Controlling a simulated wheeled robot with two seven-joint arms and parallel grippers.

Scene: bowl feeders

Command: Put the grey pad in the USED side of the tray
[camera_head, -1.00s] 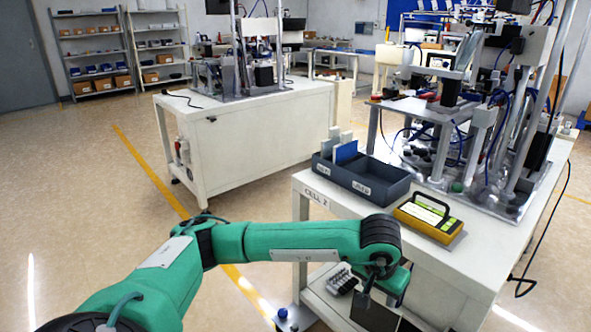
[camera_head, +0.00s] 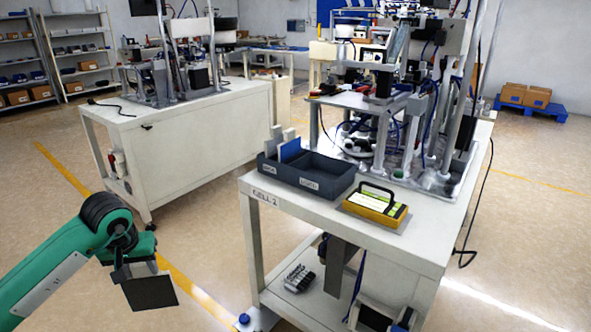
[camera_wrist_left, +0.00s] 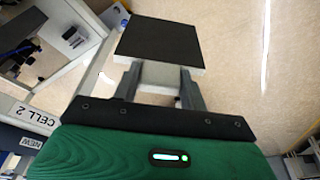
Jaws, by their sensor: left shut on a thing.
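My left gripper (camera_head: 124,272) is shut on the grey pad (camera_head: 150,292), a dark square plate held out over the floor, left of the CELL 2 table. In the left wrist view the pad (camera_wrist_left: 160,40) shows a dark face and a light edge between the fingers (camera_wrist_left: 160,88). The dark grey two-compartment tray (camera_head: 322,190) stands on the table, well to the right of my gripper. Its left compartment holds upright light and blue pads (camera_head: 290,150); the right one looks empty. A NEW label (camera_wrist_left: 31,143) shows in the left wrist view. My right gripper is out of view.
A yellow device with a black handle (camera_head: 376,204) sits right of the tray. Feeder machinery (camera_head: 400,110) stands behind. The table's left edge and leg (camera_head: 250,235) lie between my gripper and the tray. The lower shelf holds a small rack (camera_head: 299,278).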

